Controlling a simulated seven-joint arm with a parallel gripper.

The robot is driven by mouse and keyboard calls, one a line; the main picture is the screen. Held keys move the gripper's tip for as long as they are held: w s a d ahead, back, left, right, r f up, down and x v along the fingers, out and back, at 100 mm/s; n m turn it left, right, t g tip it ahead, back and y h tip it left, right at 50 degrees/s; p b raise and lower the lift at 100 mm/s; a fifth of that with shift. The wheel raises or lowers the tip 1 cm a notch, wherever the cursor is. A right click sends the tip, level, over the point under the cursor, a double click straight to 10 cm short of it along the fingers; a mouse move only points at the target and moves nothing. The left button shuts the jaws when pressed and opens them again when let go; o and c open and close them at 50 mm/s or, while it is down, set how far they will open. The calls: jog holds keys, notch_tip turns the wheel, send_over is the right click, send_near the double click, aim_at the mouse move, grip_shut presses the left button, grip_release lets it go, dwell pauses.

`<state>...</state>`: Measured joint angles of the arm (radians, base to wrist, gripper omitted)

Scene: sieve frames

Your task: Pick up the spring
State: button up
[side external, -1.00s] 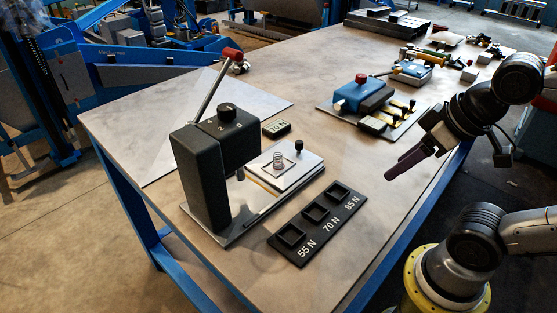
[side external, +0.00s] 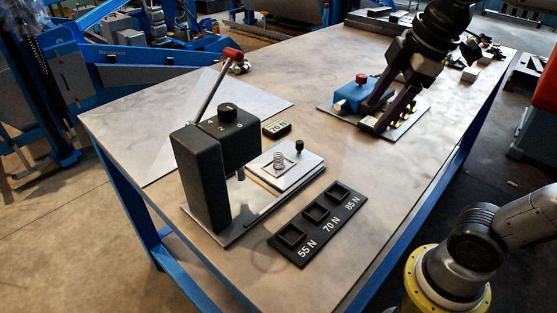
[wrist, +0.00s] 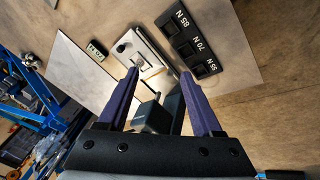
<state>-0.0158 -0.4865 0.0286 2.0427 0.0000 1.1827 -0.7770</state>
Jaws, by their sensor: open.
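The spring (side external: 280,160) is a small pale coil standing upright on the light metal plate (side external: 298,174) of the black press. In the wrist view the plate shows beyond my fingertips, but the spring is too small to make out clearly. My gripper (side external: 376,116) has dark purple fingers pointing down, in front of the blue device at the back right, well away from the spring. In the wrist view my gripper (wrist: 160,74) is open, with nothing between its fingers.
The black press (side external: 203,178) has a red-tipped lever (side external: 215,85) rising behind it. A black tray (side external: 318,222) marked 55 N, 70 N and 85 N has empty pockets. A blue device (side external: 352,92) stands at the back right. The table's right front is clear.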

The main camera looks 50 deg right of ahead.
jog(key=w+r+n+g, duration=0.1)
jog(key=w+r+n, duration=0.15)
jog(key=w, duration=0.45)
jog(key=n+g, duration=0.3)
jog(key=n, duration=0.1)
send_over(279, 155)
notch_tip(279, 155, down, 8)
jog(key=f, duration=0.8)
jog(key=shift+a+f, duration=0.3)
jog(key=shift+f, duration=0.05)
jog(key=shift+d+f, duration=0.15)
jog(key=shift+f, duration=1.3)
jog(key=shift+d+f, duration=0.15)
jog(key=shift+f, duration=1.25)
jog(key=shift+c, duration=0.4)
grip_shut()
